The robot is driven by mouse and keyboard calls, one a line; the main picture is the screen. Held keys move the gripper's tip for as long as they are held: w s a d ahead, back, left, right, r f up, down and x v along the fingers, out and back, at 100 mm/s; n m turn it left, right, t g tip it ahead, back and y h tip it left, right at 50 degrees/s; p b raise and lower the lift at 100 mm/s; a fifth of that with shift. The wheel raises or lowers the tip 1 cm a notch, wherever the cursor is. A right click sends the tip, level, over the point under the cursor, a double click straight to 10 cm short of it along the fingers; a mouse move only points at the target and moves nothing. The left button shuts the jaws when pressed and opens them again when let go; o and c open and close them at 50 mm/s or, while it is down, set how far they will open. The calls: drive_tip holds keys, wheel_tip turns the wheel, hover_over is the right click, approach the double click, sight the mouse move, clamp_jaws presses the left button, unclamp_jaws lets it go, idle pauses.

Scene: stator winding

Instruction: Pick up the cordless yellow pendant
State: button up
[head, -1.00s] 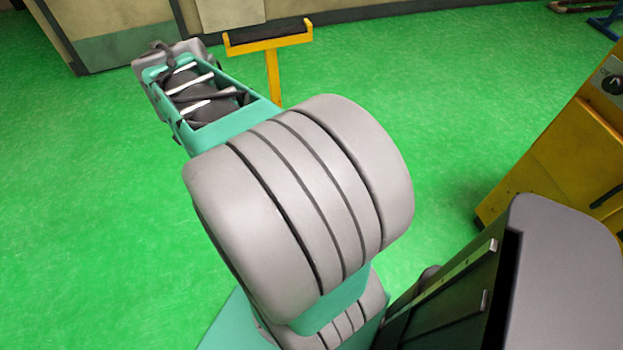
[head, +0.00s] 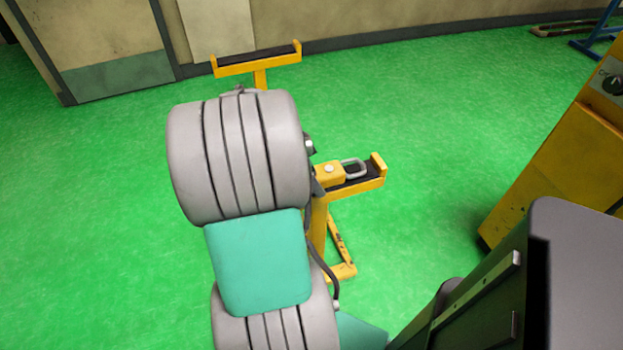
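The yellow pendant (head: 329,173) is a small yellow box with a pale round button on top. It lies on the dark pad of a yellow stand (head: 366,186), just right of my arm. A grey loop (head: 354,167) shows at its right end. My arm covers the left part of the stand and may cover part of the pendant. My gripper is hidden behind my arm's grey joint. Small dark parts show at the joint's right edge, but I cannot tell what they are. I cannot see whether anything touches the pendant.
Another yellow stand top (head: 256,62) with a dark pad rises behind my arm. A yellow cabinet (head: 555,160) with a dark knob stands at the right. A wall with a door runs along the back. Green floor (head: 440,110) is open between the stand and the cabinet.

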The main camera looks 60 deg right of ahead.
drive_tip(key=shift+c, duration=0.6)
clamp_jaws()
